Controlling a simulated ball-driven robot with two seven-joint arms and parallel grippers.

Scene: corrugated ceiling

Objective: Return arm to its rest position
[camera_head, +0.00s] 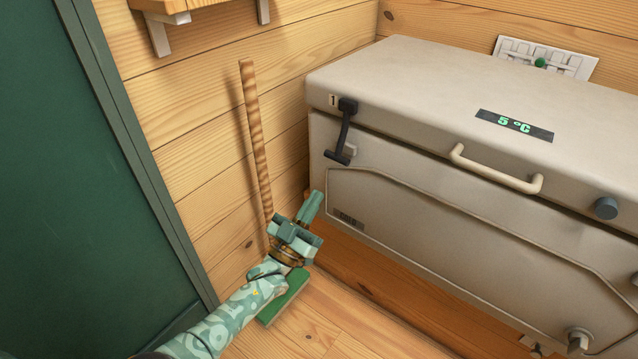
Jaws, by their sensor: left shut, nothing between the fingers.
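My left arm comes in from the lower left, patterned in pale green. Its green left gripper (314,207) is shut and empty. In the picture it sits in front of the lower part of a broom with a wooden handle (256,135) and a green head (283,301). The broom leans upright by the wood wall, and my arm hides part of it. I cannot tell whether the gripper touches it. My right gripper is not in view.
A large beige cooler (440,160) with a black latch (344,130) and a pale handle (495,170) fills the right. A dark green panel (70,190) stands at left. A wooden shelf (185,5) is at the top. Bare floor (350,320) shows in front.

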